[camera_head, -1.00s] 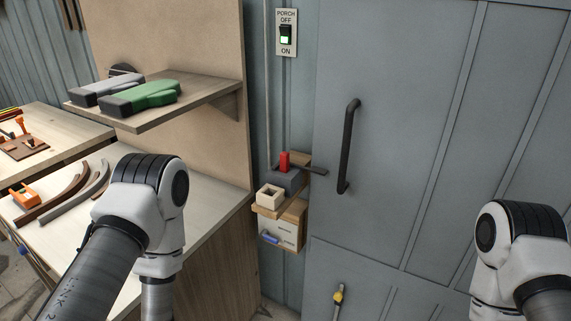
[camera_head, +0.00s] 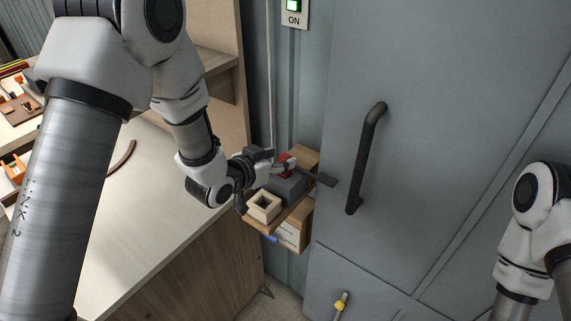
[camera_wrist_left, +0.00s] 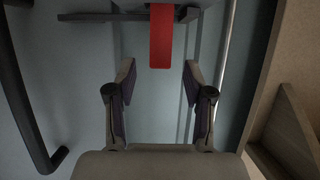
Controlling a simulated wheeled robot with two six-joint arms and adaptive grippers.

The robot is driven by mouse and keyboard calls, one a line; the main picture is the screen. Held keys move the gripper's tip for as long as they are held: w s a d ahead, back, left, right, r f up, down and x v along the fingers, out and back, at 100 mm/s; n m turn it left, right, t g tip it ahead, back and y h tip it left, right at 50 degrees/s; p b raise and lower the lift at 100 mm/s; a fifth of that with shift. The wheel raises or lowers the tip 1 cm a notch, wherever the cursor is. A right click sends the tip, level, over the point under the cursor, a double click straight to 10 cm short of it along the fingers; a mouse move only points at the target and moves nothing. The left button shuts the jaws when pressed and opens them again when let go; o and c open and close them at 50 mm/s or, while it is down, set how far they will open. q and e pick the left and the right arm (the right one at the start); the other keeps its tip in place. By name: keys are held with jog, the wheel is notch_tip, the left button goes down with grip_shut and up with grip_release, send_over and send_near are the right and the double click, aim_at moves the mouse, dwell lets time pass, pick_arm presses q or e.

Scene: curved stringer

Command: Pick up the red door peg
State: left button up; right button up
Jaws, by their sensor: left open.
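The red door peg (camera_head: 284,159) stands in a dark grey block on a small wooden wall shelf beside the grey door. It also shows in the left wrist view (camera_wrist_left: 161,38), at the top centre, ahead of the fingers. My left gripper (camera_head: 282,160) is at the peg in the head view and partly covers it. In the left wrist view its two fingers (camera_wrist_left: 158,82) are apart, with the gap lined up with the peg and nothing held. Only my right arm shows at the right edge; its gripper is out of frame.
A pale square socket block (camera_head: 263,206) sits at the shelf's front, near the peg's grey block (camera_head: 290,185). The door handle (camera_head: 366,160) stands out to the right. A workbench (camera_head: 125,205) lies left.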

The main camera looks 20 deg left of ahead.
aim_at(283, 157)
pick_arm(q)
jog(key=x, duration=0.3)
jog(key=shift+w+d+f, duration=0.1)
jog(key=shift+w+f, duration=0.05)
jog(key=shift+w, duration=0.15)
jog(key=shift+s, duration=0.3)
jog(key=shift+c, duration=1.4)
grip_shut()
jog(key=shift+r, duration=0.2)
